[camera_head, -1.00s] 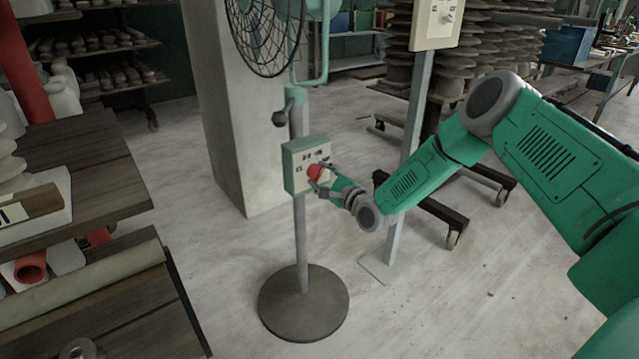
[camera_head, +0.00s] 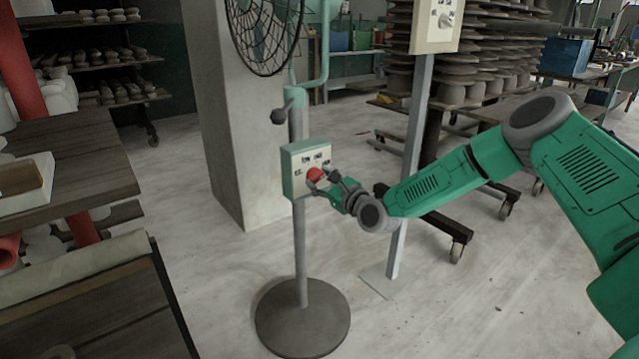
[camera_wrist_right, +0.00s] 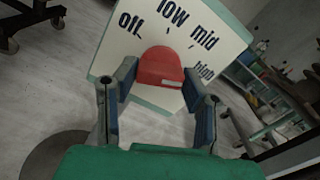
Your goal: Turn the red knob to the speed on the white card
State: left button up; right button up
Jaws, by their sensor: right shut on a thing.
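The red knob (camera_head: 315,174) sits on the pale control box (camera_head: 293,178) on the fan's pole. My right gripper (camera_head: 325,178) is at the box front, shut on the knob. In the right wrist view the knob (camera_wrist_right: 160,66) is between the two fingers (camera_wrist_right: 158,88), and the panel (camera_wrist_right: 205,25) reads off, low, mid and high around it. A short white mark shows on the knob's near side; which word the knob points to I cannot tell. My left gripper is not in view.
The fan's round base (camera_head: 303,318) stands on the floor. A dark wooden table (camera_head: 90,165) is at the left. Open floor lies in front.

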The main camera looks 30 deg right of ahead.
jog(key=shift+s+d+f, duration=0.1)
jog(key=shift+s+f, duration=0.05)
jog(key=shift+f, duration=0.3)
jog(key=o, duration=1.2)
jog(key=shift+c, duration=0.2)
jog(key=shift+d, duration=0.1)
jog(key=shift+r, duration=0.15)
jog(key=s+d, duration=0.1)
jog(key=s, duration=1)
jog(key=shift+s, duration=0.4)
